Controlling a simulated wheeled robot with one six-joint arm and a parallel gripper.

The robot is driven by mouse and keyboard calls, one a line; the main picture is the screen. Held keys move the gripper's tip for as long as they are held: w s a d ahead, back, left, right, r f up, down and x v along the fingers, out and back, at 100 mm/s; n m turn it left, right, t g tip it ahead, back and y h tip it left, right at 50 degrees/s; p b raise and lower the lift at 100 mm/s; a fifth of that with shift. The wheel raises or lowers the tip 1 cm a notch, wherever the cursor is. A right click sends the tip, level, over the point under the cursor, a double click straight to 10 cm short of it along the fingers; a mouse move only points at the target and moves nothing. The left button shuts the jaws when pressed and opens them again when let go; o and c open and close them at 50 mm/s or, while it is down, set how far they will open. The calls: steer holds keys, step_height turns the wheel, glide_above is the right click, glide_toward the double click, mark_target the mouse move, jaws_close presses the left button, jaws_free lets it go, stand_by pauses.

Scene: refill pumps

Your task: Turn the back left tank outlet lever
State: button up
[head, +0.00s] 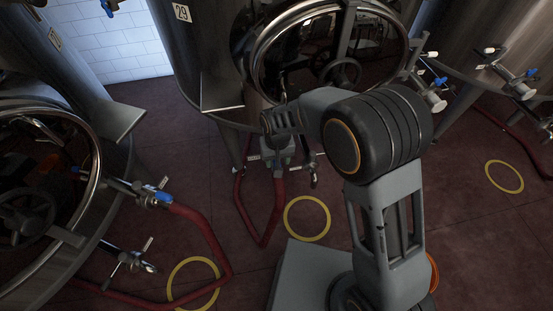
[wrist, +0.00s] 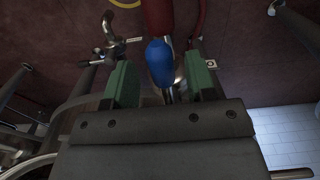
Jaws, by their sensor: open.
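In the wrist view a blue lever handle (wrist: 160,62) stands between the green fingertips of my gripper (wrist: 161,82). The fingers are open, with a gap visible on each side of the handle. A metal valve body shows behind the handle, and a red hose (wrist: 157,16) lies beyond it. In the head view my gripper (head: 278,157) is low in front of the tank marked 29 (head: 198,60), near its outlet and red hose (head: 278,190). There the arm and gripper hide the blue lever.
Another tank (head: 40,265) at the left has a blue-handled valve (head: 163,197) and a red hose (head: 212,235) across the floor. A tank (head: 485,45) stands at the right. Yellow rings (head: 307,198) mark the dark red floor. A second valve (wrist: 112,40) is near my gripper.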

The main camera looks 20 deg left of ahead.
step_height(320, 180, up, 13)
steer(key=p, duration=0.1)
steer(key=shift+r, duration=0.15)
stand_by(0.7)
steer(key=s+d+r+m+t+p, duration=0.1)
steer(key=s+d+r+p, duration=0.1)
steer(key=d, duration=0.7)
steer(key=s+d+r+m+t+p, duration=0.1)
steer(key=s+d+r+m+p, duration=0.1)
steer(key=d+r, duration=0.4)
steer(key=s+d+r+m+t+p, duration=0.1)
steer(key=s+d+r, duration=0.4)
steer(key=d, duration=0.8)
steer(key=m+p, duration=0.1)
steer(key=p, duration=0.1)
steer(key=shift+s+t+p, duration=0.3)
steer(key=shift+s+p, duration=0.1)
